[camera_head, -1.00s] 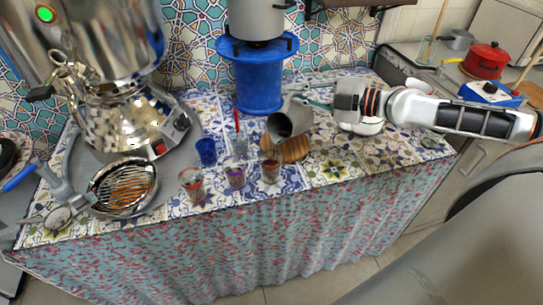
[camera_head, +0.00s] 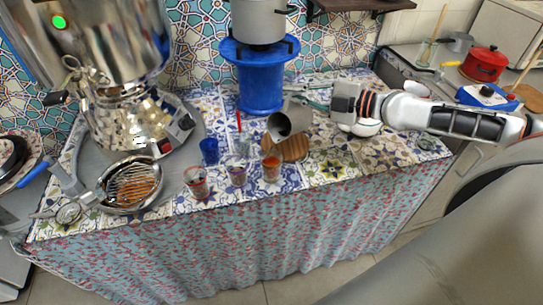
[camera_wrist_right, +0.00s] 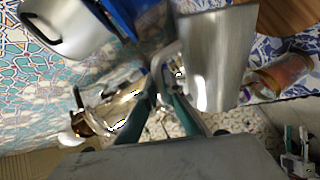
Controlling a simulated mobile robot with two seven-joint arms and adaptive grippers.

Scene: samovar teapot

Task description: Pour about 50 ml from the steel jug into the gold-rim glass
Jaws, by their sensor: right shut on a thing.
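The steel jug (camera_head: 293,119) hangs tilted above the tiled counter, its dark mouth facing down and left. My right gripper (camera_head: 318,106) is shut on it from the right. In the right wrist view the jug (camera_wrist_right: 215,60) stands large beside my teal gripper fingers (camera_wrist_right: 166,85). Three small glasses stand in a row: a left one (camera_head: 196,181), a middle one (camera_head: 237,174) and a right one (camera_head: 271,169) holding something orange, just below and left of the jug mouth. I cannot tell the gold rim for certain. No stream shows. My left gripper is not in view.
A blue stand (camera_head: 260,85) with a pot (camera_head: 258,20) is behind.

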